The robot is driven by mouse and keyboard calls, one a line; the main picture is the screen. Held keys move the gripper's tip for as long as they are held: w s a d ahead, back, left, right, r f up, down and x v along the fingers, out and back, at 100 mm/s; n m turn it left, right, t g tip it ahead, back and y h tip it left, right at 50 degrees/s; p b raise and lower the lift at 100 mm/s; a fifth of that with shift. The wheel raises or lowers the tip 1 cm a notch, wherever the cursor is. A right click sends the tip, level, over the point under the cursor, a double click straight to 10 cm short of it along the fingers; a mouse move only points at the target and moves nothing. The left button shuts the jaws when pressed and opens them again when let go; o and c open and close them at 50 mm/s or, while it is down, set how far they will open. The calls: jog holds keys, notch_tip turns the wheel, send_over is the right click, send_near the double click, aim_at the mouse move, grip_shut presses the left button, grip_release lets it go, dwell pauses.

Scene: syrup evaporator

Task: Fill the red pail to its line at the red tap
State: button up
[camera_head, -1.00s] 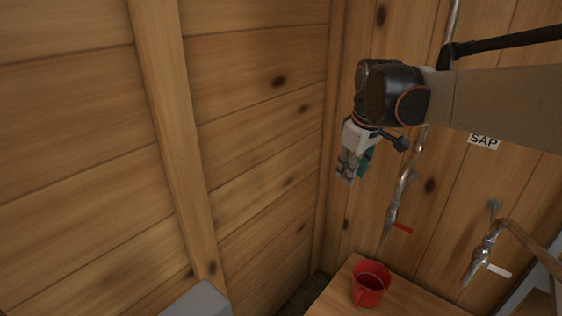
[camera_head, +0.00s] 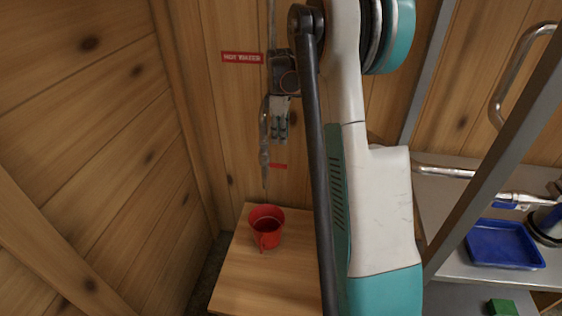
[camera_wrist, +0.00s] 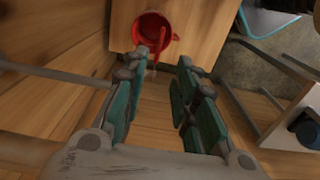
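The red pail (camera_head: 266,228) stands upright on a wooden shelf (camera_head: 262,284) in the corner, its handle toward the front. It also shows at the top of the wrist view (camera_wrist: 153,30). I cannot make out liquid in the pail.
A red "HOT WATER" sign (camera_head: 242,58) is on the wall left of my wrist. To the right are a metal counter with a blue tray (camera_head: 503,244), a green block (camera_head: 502,307) and a slanted metal post (camera_head: 497,150). My arm hides the middle.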

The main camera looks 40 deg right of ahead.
aim_at(273, 166)
notch_tip(273, 166, down, 12)
jog(key=b, duration=0.3)
jog(key=shift+f, duration=0.15)
grip_shut()
